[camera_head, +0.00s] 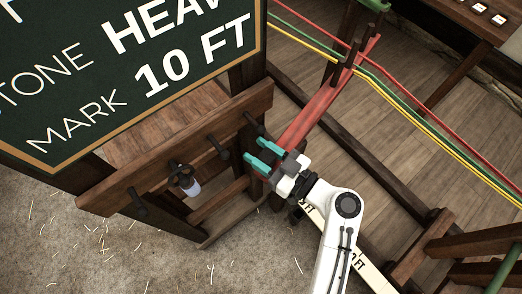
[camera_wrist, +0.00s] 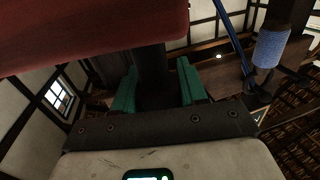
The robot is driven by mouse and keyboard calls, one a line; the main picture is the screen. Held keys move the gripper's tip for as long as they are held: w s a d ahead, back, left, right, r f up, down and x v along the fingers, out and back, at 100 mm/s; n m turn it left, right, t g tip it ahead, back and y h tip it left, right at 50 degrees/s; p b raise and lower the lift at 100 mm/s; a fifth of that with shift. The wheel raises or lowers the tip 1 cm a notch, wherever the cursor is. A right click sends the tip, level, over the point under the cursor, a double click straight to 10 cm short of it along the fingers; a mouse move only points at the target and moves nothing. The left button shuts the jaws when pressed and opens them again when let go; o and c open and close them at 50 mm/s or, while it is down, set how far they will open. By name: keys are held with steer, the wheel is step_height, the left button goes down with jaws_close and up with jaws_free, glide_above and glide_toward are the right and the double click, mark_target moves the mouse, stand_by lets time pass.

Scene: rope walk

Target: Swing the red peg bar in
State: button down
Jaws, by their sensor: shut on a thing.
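The red peg bar (camera_head: 322,105) runs from near my gripper up and right to the ropes. Several dark pegs stand at its far end. In the wrist view the bar's red side (camera_wrist: 90,35) fills the upper left, and a dark peg (camera_wrist: 153,72) comes down from it. My gripper (camera_head: 262,155) has teal fingers and is at the bar's near end. In the wrist view its fingers (camera_wrist: 157,85) stand on either side of the dark peg, shut on it. The peg's grip is hard to see in the head view.
A wooden rail (camera_head: 160,155) with several dark pegs stands left of my gripper, a pale hanging object (camera_head: 190,186) on it. A dark sign (camera_head: 120,70) rises behind. Red, green and yellow ropes (camera_head: 400,95) cross at the right. A marked strip (camera_head: 350,250) lies beneath my arm.

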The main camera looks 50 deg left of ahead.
steer(key=a+m+t+b, duration=0.1)
steer(key=t, duration=0.1)
steer(key=a+m+t, duration=0.2)
steer(key=shift+w+t+b, duration=0.2)
steer(key=shift+t+b, duration=0.1)
steer(key=shift+b, duration=0.05)
steer(key=c, duration=0.7)
jaws_free()
steer(key=shift+a, duration=0.15)
steer(key=d+b, duration=0.1)
steer(key=d, duration=0.2)
steer(key=d+b, duration=0.1)
steer(key=d, duration=0.3)
steer(key=s+d+b, duration=0.1)
steer(key=d, duration=0.2)
steer(key=shift+d, duration=0.4)
